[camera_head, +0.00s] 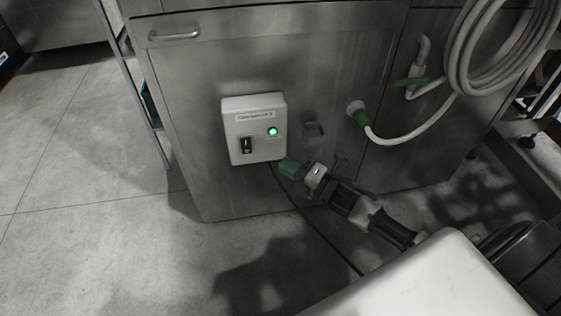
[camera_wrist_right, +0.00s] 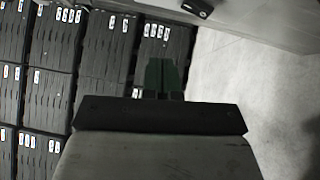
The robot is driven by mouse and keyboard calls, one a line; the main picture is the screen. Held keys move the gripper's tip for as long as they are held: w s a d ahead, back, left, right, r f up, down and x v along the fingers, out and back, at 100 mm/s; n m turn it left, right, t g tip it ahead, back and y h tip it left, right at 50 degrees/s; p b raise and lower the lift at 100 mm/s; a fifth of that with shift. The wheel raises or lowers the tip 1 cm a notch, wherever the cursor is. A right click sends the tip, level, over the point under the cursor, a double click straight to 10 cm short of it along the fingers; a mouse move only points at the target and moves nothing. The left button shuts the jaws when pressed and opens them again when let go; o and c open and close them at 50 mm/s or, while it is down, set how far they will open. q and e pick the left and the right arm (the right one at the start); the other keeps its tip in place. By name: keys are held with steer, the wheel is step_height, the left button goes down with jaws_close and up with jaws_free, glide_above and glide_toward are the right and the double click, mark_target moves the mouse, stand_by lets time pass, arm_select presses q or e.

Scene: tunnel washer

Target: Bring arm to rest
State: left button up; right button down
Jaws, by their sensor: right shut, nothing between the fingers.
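My right gripper (camera_head: 289,167) has green fingers and shows in the head view, just below and right of a grey control box. My right arm runs from it down to the right. In the right wrist view the green fingers (camera_wrist_right: 164,76) are together, with nothing between them. The control box (camera_head: 254,150) is on the steel machine front, with a lit green light (camera_head: 272,131) and a black switch (camera_head: 247,145). I cannot tell whether the fingers touch the machine. My left gripper is not in view.
A black cable (camera_head: 315,226) hangs below the box to the floor. A pale hose (camera_head: 397,138) and its coil (camera_head: 470,60) are at the right. Stacked dark crates (camera_wrist_right: 48,97) fill the wrist view's left. Open floor (camera_head: 90,220) lies at the head view's left.

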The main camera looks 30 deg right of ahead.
steer(key=shift+f, duration=0.1)
stand_by(0.4)
